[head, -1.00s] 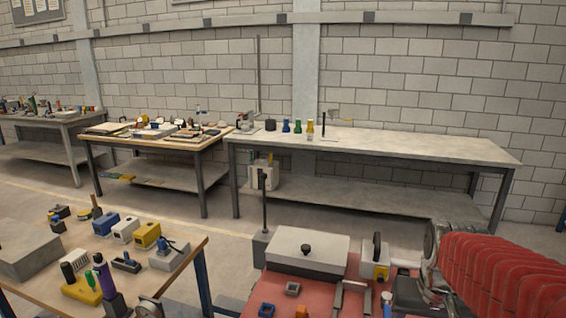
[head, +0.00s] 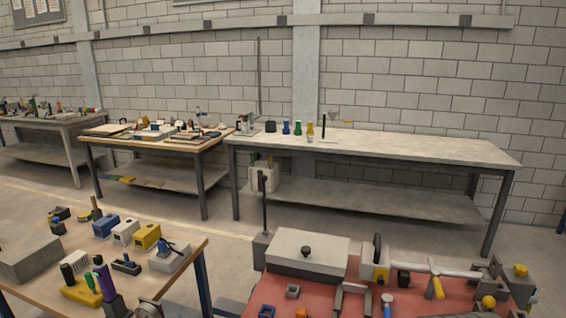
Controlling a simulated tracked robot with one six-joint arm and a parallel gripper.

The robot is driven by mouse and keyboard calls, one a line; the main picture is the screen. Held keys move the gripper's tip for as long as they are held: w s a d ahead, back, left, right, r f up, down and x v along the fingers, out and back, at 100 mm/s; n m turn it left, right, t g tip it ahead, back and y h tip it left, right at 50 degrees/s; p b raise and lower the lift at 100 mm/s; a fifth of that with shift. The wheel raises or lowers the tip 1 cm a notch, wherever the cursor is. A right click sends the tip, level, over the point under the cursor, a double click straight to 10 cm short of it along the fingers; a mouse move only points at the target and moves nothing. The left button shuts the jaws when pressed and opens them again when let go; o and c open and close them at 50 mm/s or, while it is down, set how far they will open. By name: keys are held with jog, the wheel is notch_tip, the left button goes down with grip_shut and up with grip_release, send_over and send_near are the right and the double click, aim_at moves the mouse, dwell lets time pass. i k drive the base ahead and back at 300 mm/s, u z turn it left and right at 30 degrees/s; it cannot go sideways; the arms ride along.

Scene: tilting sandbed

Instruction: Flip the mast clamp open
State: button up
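In the head view a white tube (head: 455,270) lies level above the red bench top at the lower right, with a yellow lever (head: 438,289) hanging down from it. A grey bracket (head: 494,272) stands at the tube's right end. I cannot tell for sure which of these parts is the mast clamp, or whether it is open or shut. My gripper and arm are out of view.
A white-lidded grey box (head: 308,252), a white and yellow block (head: 375,265) and small parts sit on the red bench top (head: 335,308). A dark upright post (head: 264,205) stands at its left. A wooden table (head: 100,250) with several tools is further left.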

aim_at(434, 275)
jog(key=u, duration=0.9)
jog(key=i, duration=0.55)
jog(key=u, duration=0.55)
